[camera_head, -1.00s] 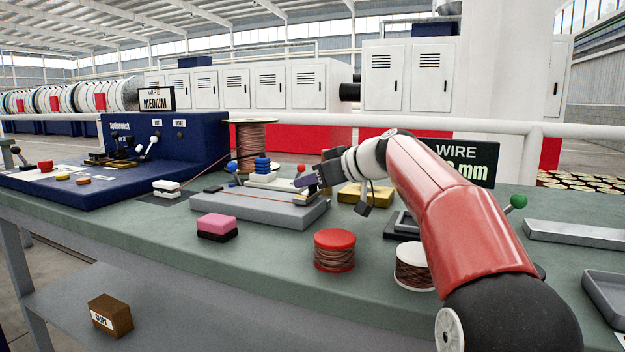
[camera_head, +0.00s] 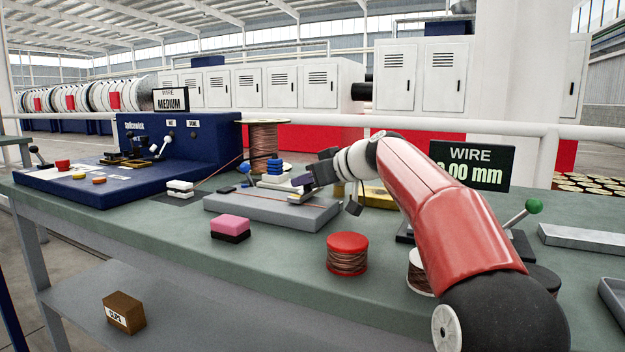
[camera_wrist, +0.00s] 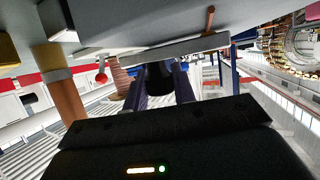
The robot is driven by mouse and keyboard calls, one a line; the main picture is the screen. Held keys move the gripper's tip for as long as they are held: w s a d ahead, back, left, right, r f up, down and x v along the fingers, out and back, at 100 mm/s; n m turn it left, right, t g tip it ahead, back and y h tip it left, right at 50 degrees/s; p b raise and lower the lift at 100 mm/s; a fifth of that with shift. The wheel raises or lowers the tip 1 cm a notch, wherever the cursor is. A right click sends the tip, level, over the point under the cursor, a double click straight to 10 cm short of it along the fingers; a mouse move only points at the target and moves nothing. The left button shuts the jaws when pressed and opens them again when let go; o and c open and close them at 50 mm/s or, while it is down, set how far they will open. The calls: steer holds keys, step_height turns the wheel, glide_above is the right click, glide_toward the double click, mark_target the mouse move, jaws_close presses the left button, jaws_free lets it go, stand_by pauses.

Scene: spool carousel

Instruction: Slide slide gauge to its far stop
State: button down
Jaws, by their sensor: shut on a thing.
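The slide gauge (camera_head: 262,207) is a long grey block lying on the green bench, left of my arm. A white piece with stacked blue blocks (camera_head: 274,168) and a blue ball knob (camera_head: 244,166) stand at its far side. My gripper (camera_head: 301,181) is over the right part of the gauge, close beside the blue stack, and is shut on the gauge's sliding part. In the wrist view its two fingers (camera_wrist: 165,88) close on a dark piece. The gripper hides most of that part, so the exact contact cannot be seen.
A pink and black block (camera_head: 230,228), a red-topped wire spool (camera_head: 347,254) and a white spool (camera_head: 419,273) stand in front. A tall copper spool (camera_head: 263,140) is behind. A green-knobbed lever (camera_head: 533,206) is right of my arm.

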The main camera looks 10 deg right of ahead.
steer(key=c, duration=1.1)
jaws_free()
steer(key=shift+c, duration=0.2)
steer(key=shift+b+v, duration=0.7)
steer(key=shift+v, duration=3.25)
